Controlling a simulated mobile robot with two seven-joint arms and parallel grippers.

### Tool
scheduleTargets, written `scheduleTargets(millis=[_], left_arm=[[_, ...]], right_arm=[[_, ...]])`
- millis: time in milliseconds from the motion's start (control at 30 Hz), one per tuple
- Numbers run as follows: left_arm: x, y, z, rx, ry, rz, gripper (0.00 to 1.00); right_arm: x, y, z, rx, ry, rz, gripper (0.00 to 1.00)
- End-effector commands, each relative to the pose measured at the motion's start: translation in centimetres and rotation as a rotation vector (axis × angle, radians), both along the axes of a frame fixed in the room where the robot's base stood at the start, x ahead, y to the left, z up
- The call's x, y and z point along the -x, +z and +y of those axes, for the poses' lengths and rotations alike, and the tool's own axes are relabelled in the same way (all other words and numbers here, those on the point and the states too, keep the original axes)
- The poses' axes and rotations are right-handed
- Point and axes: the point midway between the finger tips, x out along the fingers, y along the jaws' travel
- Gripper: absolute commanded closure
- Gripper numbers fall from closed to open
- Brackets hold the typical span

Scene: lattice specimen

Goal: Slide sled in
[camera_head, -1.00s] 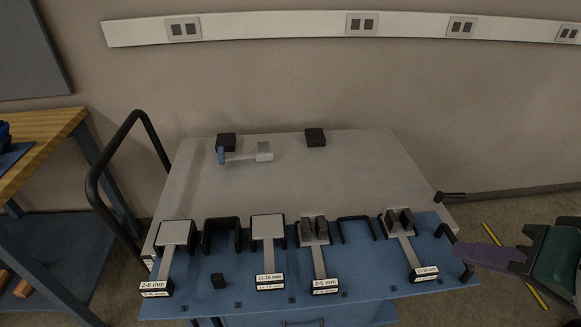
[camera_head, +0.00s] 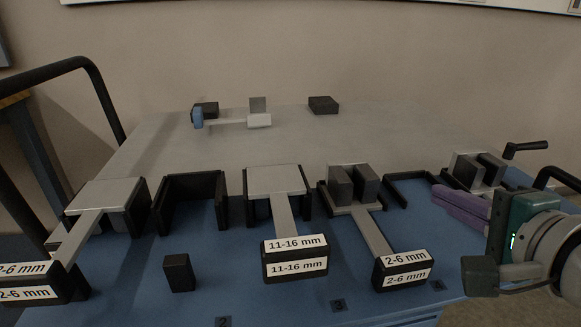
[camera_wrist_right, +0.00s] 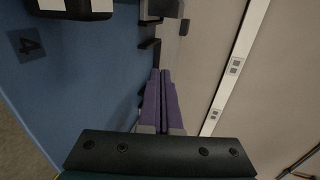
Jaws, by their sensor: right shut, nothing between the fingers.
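Several grey sleds with black labelled handle blocks stand along the front of the blue mat (camera_head: 240,285). The left sled (camera_head: 108,196), labelled 2-6 mm, and the middle sled (camera_head: 277,180), labelled 11-16 mm, have flat plates. The 2-6 mm sled (camera_head: 372,236) right of them carries two dark blocks. A similar sled (camera_head: 466,168) at the far right is partly hidden by my right gripper (camera_head: 447,201). That gripper's purple fingers are shut, empty and point left; they also show in the wrist view (camera_wrist_right: 161,75). My left gripper is not in view.
Black U-shaped brackets stand between the sleds, one left (camera_head: 190,190) and one right (camera_head: 410,185). A small black block (camera_head: 179,273) sits on the mat. A blue-ended grey piece (camera_head: 230,121) and a dark block (camera_head: 323,105) lie at the back. The grey tabletop between is clear.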

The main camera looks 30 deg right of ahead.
Motion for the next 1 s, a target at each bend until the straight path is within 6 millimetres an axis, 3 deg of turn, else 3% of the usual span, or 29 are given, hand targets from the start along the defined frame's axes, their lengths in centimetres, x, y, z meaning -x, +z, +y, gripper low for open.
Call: scheduleTargets(millis=[600, 1000], left_arm=[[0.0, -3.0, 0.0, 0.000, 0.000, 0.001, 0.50], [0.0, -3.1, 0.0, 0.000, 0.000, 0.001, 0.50]], right_arm=[[-8.3, -2.7, -2.4, 0.001, 0.001, -0.002, 1.00], [-9.1, -2.8, -2.6, 0.001, 0.001, -0.001, 1.00]])
